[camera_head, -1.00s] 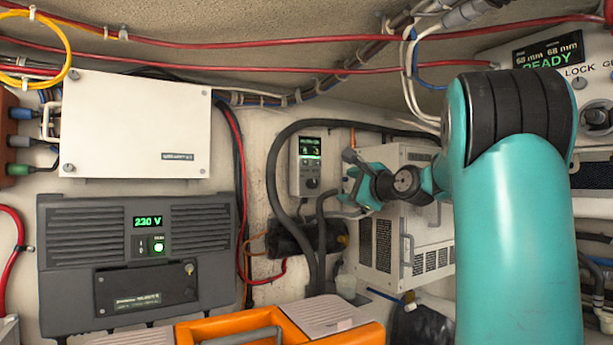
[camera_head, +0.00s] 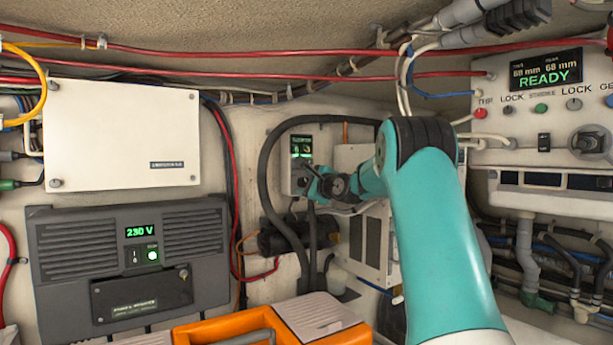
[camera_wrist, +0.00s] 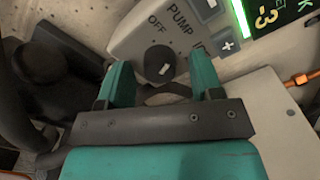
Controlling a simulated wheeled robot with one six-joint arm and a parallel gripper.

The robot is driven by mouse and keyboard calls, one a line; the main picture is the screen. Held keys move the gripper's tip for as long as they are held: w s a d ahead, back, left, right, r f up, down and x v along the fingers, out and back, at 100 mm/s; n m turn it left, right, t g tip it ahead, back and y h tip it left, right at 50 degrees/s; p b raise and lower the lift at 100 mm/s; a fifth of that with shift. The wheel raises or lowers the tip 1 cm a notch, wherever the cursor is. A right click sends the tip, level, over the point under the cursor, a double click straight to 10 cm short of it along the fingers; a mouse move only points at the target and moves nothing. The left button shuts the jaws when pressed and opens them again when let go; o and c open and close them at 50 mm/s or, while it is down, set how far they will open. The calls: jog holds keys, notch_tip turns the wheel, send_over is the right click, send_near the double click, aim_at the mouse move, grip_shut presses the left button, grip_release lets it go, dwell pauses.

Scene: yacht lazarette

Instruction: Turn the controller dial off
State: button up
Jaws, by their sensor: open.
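The controller (camera_head: 301,152) is a small pale box on the back wall with a lit green display. In the head view my gripper (camera_head: 313,184) is at its lower part and hides the dial. In the wrist view the dark round dial (camera_wrist: 159,66) has a white mark and sits on the grey panel (camera_wrist: 133,42) marked PUMP, with OFF printed beside the dial. My gripper (camera_wrist: 161,80) is open, with one teal finger to the left of the dial and one to the right. I cannot tell whether either finger touches it.
A grey unit reading 230 V (camera_head: 130,258) and a white box (camera_head: 122,136) are on the left. A black hose (camera_head: 264,185) loops close around the controller. A pale vented cabinet (camera_head: 372,240) stands behind my arm. An orange case (camera_head: 225,327) is below.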

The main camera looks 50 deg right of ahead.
jog(key=shift+w+d, duration=0.1)
jog(key=shift+w, duration=0.2)
jog(key=c, duration=0.9)
jog(key=shift+c, duration=0.2)
jog(key=shift+f+n+b, duration=0.1)
jog(key=shift+n+b, duration=3.85)
jog(key=shift+n, duration=0.55)
